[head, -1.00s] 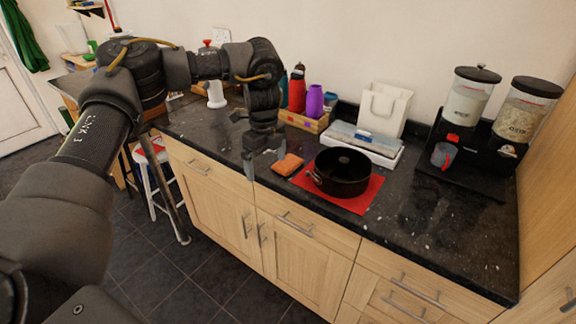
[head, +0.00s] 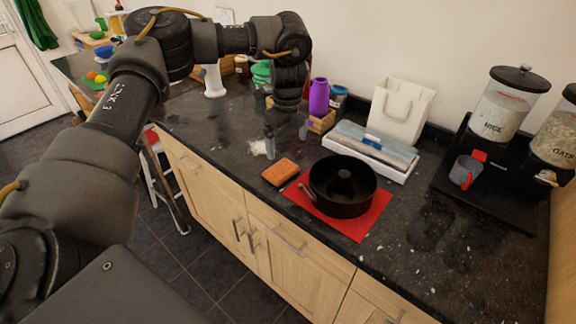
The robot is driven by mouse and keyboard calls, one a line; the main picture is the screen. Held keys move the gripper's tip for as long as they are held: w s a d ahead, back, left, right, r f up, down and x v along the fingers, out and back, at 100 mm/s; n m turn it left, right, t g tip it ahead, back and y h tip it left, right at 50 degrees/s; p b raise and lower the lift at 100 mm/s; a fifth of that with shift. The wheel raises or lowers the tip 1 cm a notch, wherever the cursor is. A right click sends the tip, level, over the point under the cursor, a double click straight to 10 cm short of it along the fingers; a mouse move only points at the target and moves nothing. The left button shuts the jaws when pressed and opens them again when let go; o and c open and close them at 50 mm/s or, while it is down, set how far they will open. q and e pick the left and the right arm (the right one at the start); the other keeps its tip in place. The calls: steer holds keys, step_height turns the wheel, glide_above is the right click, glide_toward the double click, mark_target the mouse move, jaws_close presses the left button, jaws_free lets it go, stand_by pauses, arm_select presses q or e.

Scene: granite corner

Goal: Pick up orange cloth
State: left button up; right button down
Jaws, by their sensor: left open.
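The orange cloth (head: 280,172) lies folded as a small flat block on the dark granite counter, near its front edge and left of the black pan. My left gripper (head: 287,140) points down, open and empty, with its fingertips just behind the cloth in the picture. It looks apart from the cloth; its exact height above the counter is hard to tell. My right gripper is not in view.
A black pan (head: 343,188) stands on a red mat (head: 364,222). Behind are a flat white box (head: 396,169), a white bag (head: 400,112) and a purple bottle (head: 319,97). Food dispensers (head: 497,117) stand right. A whitish patch (head: 258,147) marks the counter left of the gripper.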

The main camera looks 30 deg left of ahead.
mark_target(285, 172)
arm_select(q)
steer(key=shift+s+a+f, duration=0.1)
steer(key=shift+s+f, duration=0.3)
steer(key=shift+f, duration=0.2)
steer(key=shift+s+a+f, duration=0.1)
steer(key=shift+s+f, duration=0.25)
steer(key=shift+f, duration=0.25)
steer(key=shift+w+a+f, duration=0.1)
steer(key=shift+w+f, duration=0.05)
steer(key=shift+f, duration=0.45)
steer(key=shift+w+a+f, duration=0.1)
steer(key=shift+w+f, duration=0.05)
steer(key=shift+f, duration=0.7)
steer(key=shift+d, duration=0.15)
steer(key=shift+f+p, duration=0.35)
steer(key=shift+p, duration=0.25)
step_height(285, 172, down, 4)
steer(key=shift+w+r+p, duration=0.1)
steer(key=shift+w+p, duration=0.05)
steer(key=shift+p, duration=0.5)
steer(key=shift+f, duration=0.35)
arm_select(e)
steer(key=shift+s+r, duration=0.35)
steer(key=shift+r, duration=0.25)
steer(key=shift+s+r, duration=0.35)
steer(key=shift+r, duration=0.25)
